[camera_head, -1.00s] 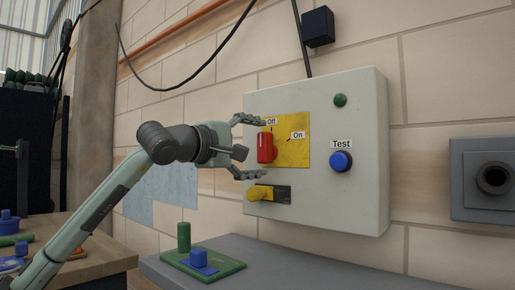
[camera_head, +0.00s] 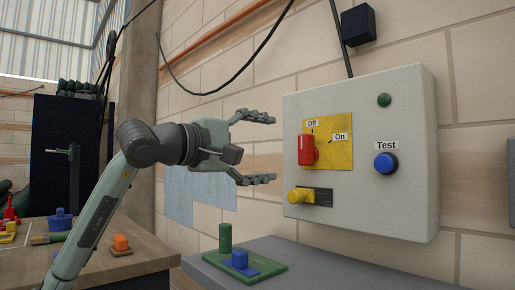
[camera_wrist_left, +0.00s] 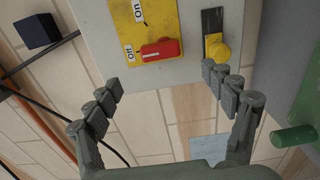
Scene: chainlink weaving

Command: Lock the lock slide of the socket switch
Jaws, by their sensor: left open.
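A pale grey switch box (camera_head: 410,210) hangs on the wall. Its red switch handle (camera_head: 307,151) sits upright on a yellow plate (camera_head: 340,142), under the "Off" label. The lock slide's yellow knob (camera_head: 297,196) is at the left end of its dark slot (camera_head: 323,197), below the plate. In the left wrist view, the handle (camera_wrist_left: 160,50) and the yellow knob (camera_wrist_left: 217,51) show beyond the fingers. My left gripper (camera_head: 271,149) is open and empty, left of the box and apart from handle and knob. My right gripper is not in view.
A blue "Test" button (camera_head: 386,163) and a green lamp (camera_head: 384,100) are on the box. Below, a grey bench (camera_head: 330,272) holds a green board (camera_head: 270,272) with a green cylinder and a blue block. A wooden table (camera_head: 145,250) with several items is at left.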

